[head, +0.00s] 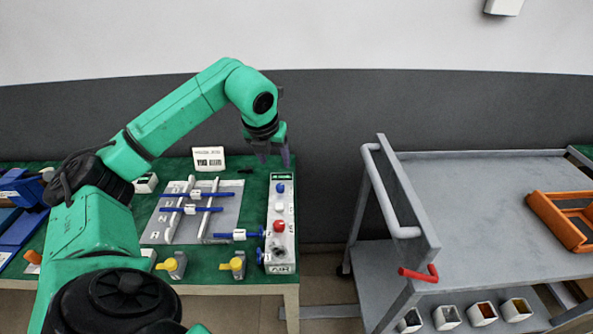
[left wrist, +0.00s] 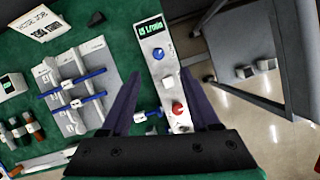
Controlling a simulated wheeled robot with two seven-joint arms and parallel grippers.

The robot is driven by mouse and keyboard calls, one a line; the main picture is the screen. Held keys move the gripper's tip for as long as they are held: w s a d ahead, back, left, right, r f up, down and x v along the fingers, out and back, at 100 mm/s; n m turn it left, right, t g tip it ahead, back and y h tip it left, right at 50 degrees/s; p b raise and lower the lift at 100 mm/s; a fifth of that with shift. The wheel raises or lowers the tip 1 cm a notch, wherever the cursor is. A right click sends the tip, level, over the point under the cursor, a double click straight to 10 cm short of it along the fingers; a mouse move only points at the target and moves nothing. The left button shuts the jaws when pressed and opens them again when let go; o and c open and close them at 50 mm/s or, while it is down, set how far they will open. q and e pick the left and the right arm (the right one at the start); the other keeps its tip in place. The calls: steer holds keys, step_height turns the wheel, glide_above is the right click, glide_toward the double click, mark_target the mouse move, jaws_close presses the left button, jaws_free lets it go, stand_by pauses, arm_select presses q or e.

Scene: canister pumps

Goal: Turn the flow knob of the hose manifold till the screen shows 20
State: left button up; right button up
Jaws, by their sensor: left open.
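The hose manifold (head: 291,225) is a long light-grey panel at the right end of the green table. It also shows in the left wrist view (left wrist: 150,68), with a small green-lit screen (left wrist: 150,29) at its far end. The screen shows a two-digit number, apparently ending in 5, and "L/min"; the first digit is unclear. Along the panel are a blue knob (left wrist: 158,53), a white knob (left wrist: 170,82) and a red knob (left wrist: 178,108); their labels are unreadable. My left gripper (head: 273,158) is open and empty above the manifold's far end, touching no knob. My right gripper is out of view.
Blue-ended rods lie across a grey rack (head: 228,220) left of the manifold, with a white sign (head: 208,159) behind. Yellow-handled valves (head: 232,264) stand near the front edge. A grey cart (head: 480,190) stands right, across a floor gap.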

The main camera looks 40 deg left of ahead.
arm_select(q)
steer(key=p, duration=0.2)
glide_toward(280, 185)
steer(key=x, duration=0.4)
steer(key=shift+w+f, duration=0.1)
steer(key=shift+f, duration=0.3)
steer(key=x, duration=0.3)
steer(key=shift+w, duration=0.1)
steer(key=shift+a+f, duration=0.1)
steer(key=shift+f, duration=0.35)
jaws_close()
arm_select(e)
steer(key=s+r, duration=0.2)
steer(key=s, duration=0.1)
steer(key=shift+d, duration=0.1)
